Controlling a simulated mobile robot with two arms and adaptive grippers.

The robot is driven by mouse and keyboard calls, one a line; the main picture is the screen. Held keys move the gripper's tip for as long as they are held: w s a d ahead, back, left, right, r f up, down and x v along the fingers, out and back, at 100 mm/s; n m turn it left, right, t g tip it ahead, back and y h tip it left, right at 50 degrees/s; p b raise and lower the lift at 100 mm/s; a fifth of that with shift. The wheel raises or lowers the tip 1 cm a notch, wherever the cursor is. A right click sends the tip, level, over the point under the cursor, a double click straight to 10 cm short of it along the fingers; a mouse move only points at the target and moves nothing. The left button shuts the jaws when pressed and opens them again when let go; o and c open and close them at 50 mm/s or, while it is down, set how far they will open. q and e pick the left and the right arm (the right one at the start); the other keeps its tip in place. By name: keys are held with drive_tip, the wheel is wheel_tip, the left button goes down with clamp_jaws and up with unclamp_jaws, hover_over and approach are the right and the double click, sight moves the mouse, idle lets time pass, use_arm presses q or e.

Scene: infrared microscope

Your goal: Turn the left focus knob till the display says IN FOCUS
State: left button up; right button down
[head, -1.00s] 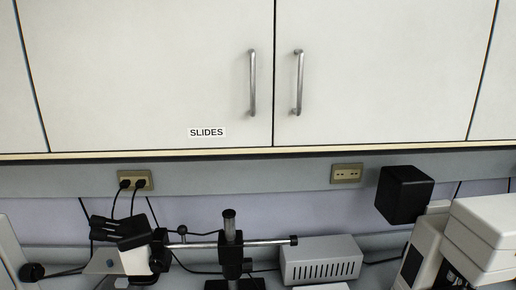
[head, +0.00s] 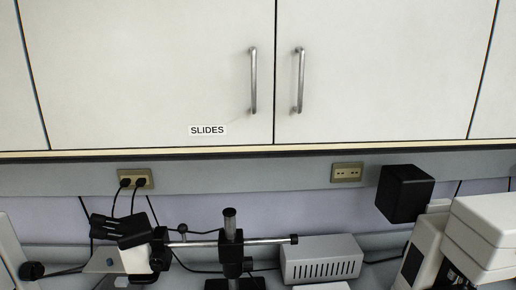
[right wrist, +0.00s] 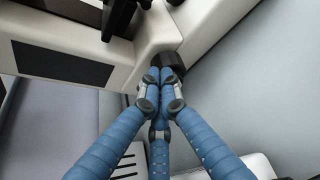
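In the right wrist view, a small dark knob (right wrist: 174,62) sticks out from the lower edge of a cream instrument body (right wrist: 155,35). My right gripper (right wrist: 166,72) has three blue fingers drawn together, with their tips at the knob and partly covering it. I cannot tell whether the tips pinch the knob or only touch it. Part of a white microscope (head: 482,235) stands at the right edge of the head view; its lower part is cut off. No focus display is readable. My left gripper is in neither view.
A stereo microscope (head: 130,242) on a boom stand (head: 231,250) is at the lower left. A grey vented box (head: 321,260) and a black box (head: 404,194) stand near the wall. White cabinets (head: 150,70) labelled SLIDES hang above, and outlets (head: 346,172) line the wall.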

drive_tip(key=shift+s+f, duration=0.1)
drive_tip(key=shift+f, duration=0.3)
idle(0.3)
drive_tip(key=shift+s, duration=0.1)
drive_tip(key=shift+s+f+p, duration=0.3)
drive_tip(key=shift+s+p, duration=0.05)
drive_tip(key=shift+p, duration=0.65)
drive_tip(key=shift+s+f, duration=0.25)
drive_tip(key=shift+p, duration=0.3)
drive_tip(key=shift+s+d+r+p, duration=0.15)
drive_tip(key=shift+r+p, duration=0.25)
drive_tip(key=shift+p, duration=0.2)
drive_tip(key=a, duration=0.6)
drive_tip(key=shift+r, duration=0.25)
